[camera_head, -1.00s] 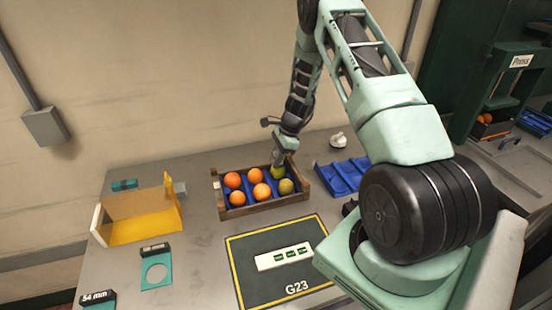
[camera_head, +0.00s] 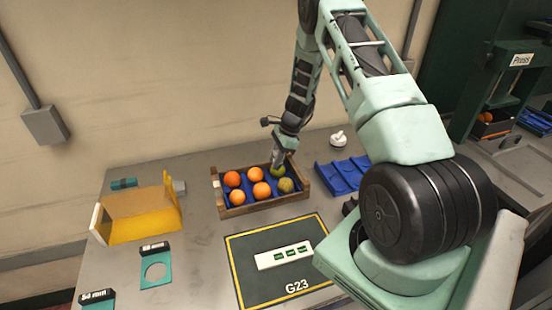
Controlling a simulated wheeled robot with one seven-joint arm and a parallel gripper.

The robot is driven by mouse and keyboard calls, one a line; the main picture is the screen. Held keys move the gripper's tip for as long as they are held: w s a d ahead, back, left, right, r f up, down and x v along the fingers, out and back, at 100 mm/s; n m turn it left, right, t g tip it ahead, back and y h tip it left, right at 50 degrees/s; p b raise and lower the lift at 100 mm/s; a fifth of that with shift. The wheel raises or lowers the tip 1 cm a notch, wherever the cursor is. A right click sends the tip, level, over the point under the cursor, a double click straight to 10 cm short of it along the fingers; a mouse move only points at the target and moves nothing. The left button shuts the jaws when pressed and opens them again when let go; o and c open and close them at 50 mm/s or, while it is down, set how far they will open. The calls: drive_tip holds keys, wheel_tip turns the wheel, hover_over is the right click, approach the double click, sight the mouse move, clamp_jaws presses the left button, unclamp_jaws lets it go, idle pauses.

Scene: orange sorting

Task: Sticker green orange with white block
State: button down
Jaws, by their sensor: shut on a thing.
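A wooden crate (camera_head: 238,211) with a blue insert holds several oranges and two green oranges at its right side. My gripper (camera_head: 278,161) is at the crate's back right corner, shut on the rear green orange (camera_head: 280,171), which it partly hides. The orange looks still down in its place in the crate. The other green orange (camera_head: 286,185) sits in front of it, apart from my fingers. A flat white block (camera_head: 269,260) with several green stickers lies on the dark green mat (camera_head: 254,283) marked G23.
A blue tray (camera_head: 340,177) lies right of the crate, with a small white knobbed object (camera_head: 339,139) behind it. A yellow bin (camera_head: 140,225) and teal ring gauges (camera_head: 157,270) are at left. A press (camera_head: 505,85) stands far right.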

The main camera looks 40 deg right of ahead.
idle(0.4)
drive_tip(key=shift+r+p, duration=2.35)
drive_tip(key=shift+r, duration=1.2)
drive_tip(key=shift+a+f, duration=0.1)
drive_tip(key=shift+f, duration=0.05)
